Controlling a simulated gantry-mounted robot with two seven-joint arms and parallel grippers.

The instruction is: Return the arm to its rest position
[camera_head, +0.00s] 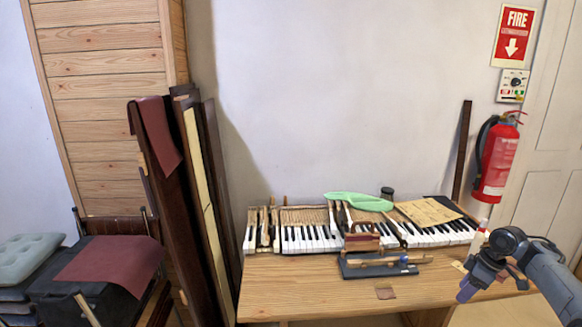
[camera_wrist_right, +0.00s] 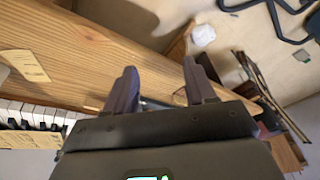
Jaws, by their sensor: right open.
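My right gripper (camera_head: 470,286) is at the right front end of the wooden table in the head view. In the right wrist view its two dark fingers (camera_wrist_right: 160,85) are spread apart, with nothing between them. The table edge and the floor show behind the fingers. My right arm comes in from the right edge of the head view. A row of piano keys (camera_head: 310,240) lies along the back of the table (camera_head: 290,290), left of the gripper and apart from it. Some keys also show at the left of the wrist view (camera_wrist_right: 35,112). My left gripper is not in view.
A dark stand with wooden parts (camera_head: 370,268) sits in front of the keys. A green piece (camera_head: 358,201) and a paper sheet (camera_head: 428,212) lie on the keys. A red fire extinguisher (camera_head: 496,160) hangs behind my right arm. The table's left front is clear.

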